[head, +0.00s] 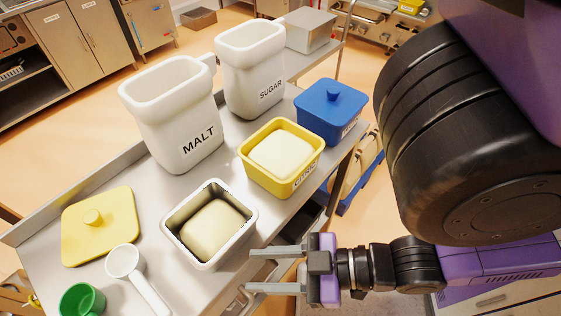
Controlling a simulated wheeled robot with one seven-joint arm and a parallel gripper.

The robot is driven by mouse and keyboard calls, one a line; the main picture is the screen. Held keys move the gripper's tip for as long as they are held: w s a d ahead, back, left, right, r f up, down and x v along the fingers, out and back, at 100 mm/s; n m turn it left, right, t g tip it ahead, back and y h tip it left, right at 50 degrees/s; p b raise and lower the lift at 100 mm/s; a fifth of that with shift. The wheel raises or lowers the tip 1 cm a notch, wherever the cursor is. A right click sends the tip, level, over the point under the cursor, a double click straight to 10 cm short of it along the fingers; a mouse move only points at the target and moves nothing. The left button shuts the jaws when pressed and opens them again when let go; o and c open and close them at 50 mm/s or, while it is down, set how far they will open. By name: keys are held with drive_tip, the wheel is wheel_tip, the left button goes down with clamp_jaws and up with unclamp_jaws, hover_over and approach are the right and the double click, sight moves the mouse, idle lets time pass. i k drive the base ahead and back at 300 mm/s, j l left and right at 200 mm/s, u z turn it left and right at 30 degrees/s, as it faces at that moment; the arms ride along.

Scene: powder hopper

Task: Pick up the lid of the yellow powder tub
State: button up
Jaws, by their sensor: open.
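The yellow lid (99,226) lies flat on the metal counter at the left, apart from its tub, with a round knob on top. The yellow tub (281,158) stands uncovered on the counter, holding pale powder. My gripper (249,270) is open and empty at the counter's front edge, its two fingers pointing left. It is to the right of the lid, with the steel tub and the white scoop between them. A label on the yellow tub's front is partly legible at best.
A steel tub (209,225) of beige powder, a white scoop (138,274) and a green cup (82,300) stand near the lid. White MALT (172,112) and SUGAR (250,68) containers stand behind. A blue lidded tub (330,110) is at the right.

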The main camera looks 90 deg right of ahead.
sight(91, 227)
drive_tip(key=i+j+z, duration=0.15)
drive_tip(key=j, duration=0.4)
drive_tip(key=i+j+z, duration=0.15)
drive_tip(key=j, duration=0.45)
drive_tip(key=i+j+z, duration=0.2)
drive_tip(key=j, duration=0.4)
drive_tip(key=j+z, duration=0.15)
drive_tip(key=j, duration=0.45)
drive_tip(key=i+j+z, duration=0.15)
drive_tip(key=j, duration=0.2)
drive_tip(key=i+j+z, duration=0.1)
drive_tip(key=j, duration=0.3)
drive_tip(key=i+j+z, duration=0.15)
drive_tip(key=j, duration=0.25)
drive_tip(key=i+j+z, duration=0.15)
drive_tip(key=j, duration=0.25)
drive_tip(key=j+z, duration=0.15)
drive_tip(key=j, duration=0.25)
